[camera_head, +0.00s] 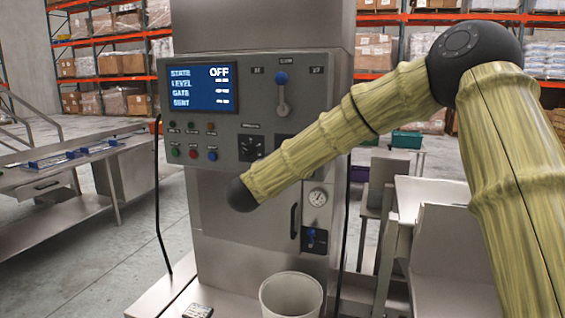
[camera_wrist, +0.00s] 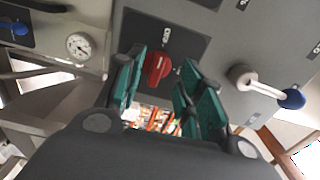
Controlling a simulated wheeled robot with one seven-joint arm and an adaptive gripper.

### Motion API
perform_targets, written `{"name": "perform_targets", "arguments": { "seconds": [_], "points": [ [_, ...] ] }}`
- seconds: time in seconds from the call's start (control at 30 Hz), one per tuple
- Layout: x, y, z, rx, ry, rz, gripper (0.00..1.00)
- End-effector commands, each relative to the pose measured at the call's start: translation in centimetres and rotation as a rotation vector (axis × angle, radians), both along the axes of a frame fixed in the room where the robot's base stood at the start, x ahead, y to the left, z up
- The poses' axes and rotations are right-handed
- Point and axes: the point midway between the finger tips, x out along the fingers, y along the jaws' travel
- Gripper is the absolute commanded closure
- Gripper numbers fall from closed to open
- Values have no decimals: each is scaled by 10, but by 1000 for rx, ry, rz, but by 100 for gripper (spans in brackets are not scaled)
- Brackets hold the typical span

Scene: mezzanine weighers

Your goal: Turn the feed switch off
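A red rotary knob (camera_wrist: 158,68) sits on a dark plate on the grey panel in the wrist view, with a small label beside it that I cannot read. I take it to be the feed switch. My gripper (camera_wrist: 162,62) has its teal fingers spread on either side of the knob. A gap shows at the right finger; whether the left finger touches is unclear. In the head view my arm hides the knob and gripper. The display (camera_head: 202,88) on the machine (camera_head: 230,130) reads STATE OFF; its other values are too small to read.
A blue-knobbed lever (camera_head: 281,92) shows on the panel, also in the wrist view (camera_wrist: 268,88). A gauge (camera_head: 317,197) is below, and a pale bucket (camera_head: 291,296) stands in front.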

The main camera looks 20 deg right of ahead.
Motion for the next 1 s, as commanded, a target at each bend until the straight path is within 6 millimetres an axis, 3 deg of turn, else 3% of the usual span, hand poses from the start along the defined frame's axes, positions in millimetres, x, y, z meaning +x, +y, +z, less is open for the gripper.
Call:
{"name": "perform_targets", "arguments": {
  "seconds": [0.2,0.4,0.87,1.0],
  "points": [
    [-32,21,0,0,0,1,62],
    [-49,32,-1,1,1,0,62],
    [-53,36,-2,-1,3,1,62],
    [-52,38,-29,-38,51,30,62]
  ]
}}
